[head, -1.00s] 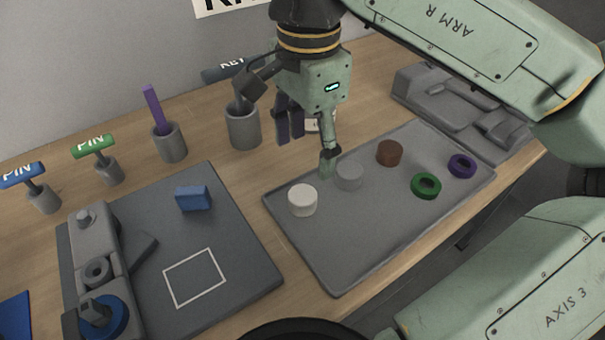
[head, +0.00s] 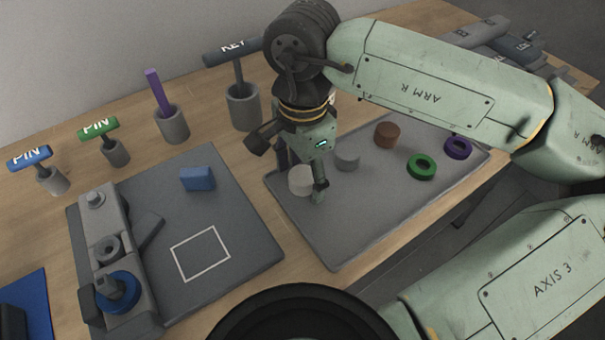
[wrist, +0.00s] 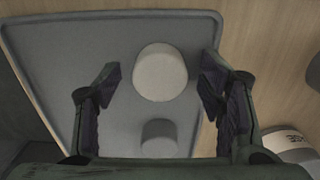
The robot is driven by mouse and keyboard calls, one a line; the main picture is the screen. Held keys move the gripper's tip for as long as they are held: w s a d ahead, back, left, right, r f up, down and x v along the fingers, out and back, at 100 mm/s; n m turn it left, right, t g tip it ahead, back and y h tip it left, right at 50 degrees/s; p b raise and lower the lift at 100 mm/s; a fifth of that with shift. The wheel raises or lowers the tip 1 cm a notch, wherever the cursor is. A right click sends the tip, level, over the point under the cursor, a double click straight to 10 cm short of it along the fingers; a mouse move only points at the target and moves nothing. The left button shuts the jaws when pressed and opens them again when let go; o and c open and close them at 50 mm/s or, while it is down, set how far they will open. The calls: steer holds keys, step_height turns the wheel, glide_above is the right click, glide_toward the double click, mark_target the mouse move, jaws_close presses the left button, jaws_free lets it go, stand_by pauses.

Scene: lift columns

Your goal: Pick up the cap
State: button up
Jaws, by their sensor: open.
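A short white round piece, which looks like the cap (head: 300,182), stands on the grey tray (head: 345,245) near its left side. My gripper (head: 302,172) is low over it, with one finger in front of it on the right. In the wrist view the white cap (wrist: 160,72) shows between the two open fingers of my gripper (wrist: 161,78), with a gap on each side. Nothing is held. I cannot tell whether the fingertips are beside the cap or still above its top.
On the tray, a grey cylinder (head: 347,160) is close by; a brown cylinder (head: 387,134), a green ring (head: 422,166) and a purple ring (head: 458,147) are farther right. A dark plate (head: 235,215) with a blue block (head: 197,178) lies left. Holders with tools stand behind.

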mark_target(303, 175)
steer(key=shift+c, duration=0.2)
steer(key=c, duration=1.2)
steer(key=shift+r, duration=0.1)
step_height(303, 175, up, 12)
steer(key=shift+f, duration=0.2)
